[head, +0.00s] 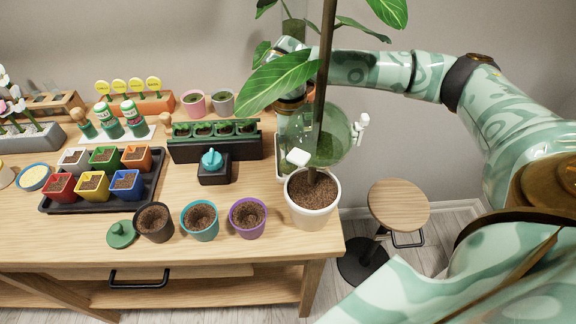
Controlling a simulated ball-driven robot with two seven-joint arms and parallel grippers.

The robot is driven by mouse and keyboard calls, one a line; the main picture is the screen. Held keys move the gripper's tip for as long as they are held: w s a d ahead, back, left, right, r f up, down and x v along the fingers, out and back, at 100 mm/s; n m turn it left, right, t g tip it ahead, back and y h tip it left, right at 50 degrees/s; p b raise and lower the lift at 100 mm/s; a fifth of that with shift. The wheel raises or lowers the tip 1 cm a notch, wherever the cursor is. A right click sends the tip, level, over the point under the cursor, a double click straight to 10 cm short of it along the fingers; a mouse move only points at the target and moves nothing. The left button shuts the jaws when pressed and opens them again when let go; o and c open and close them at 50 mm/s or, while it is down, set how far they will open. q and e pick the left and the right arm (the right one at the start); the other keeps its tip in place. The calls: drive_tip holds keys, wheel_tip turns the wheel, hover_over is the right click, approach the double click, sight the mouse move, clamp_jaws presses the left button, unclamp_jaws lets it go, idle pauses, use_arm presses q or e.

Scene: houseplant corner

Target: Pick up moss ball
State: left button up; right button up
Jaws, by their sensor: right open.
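I cannot make out a moss ball for sure. My right arm reaches in from the right behind the tall potted plant, and my right gripper (291,150) points down over the right end of the table. It is open. A plant leaf (282,82) and the brown stem (322,80) partly hide it. A rounded, see-through green vessel (337,139) with a white nozzle stands close to the right of the gripper, behind the stem. I cannot tell whether they touch or what lies between the fingers. My left gripper is out of view.
The white pot (312,212) of the tall plant stands at the table's right corner. Purple (248,218), teal (200,222) and dark (154,223) soil pots line the front. A black tray (142,192) of small pots is left. A stool (399,206) stands right of the table.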

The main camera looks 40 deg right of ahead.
wheel_tip(320, 180, down, 5)
drive_tip(key=shift+f+b, duration=0.2)
drive_tip(key=shift+b, duration=0.75)
drive_tip(key=shift+r, duration=0.1)
drive_tip(key=c, duration=0.7)
drive_tip(key=shift+c, duration=0.2)
wheel_tip(320, 180, up, 18)
drive_tip(key=p, duration=0.5)
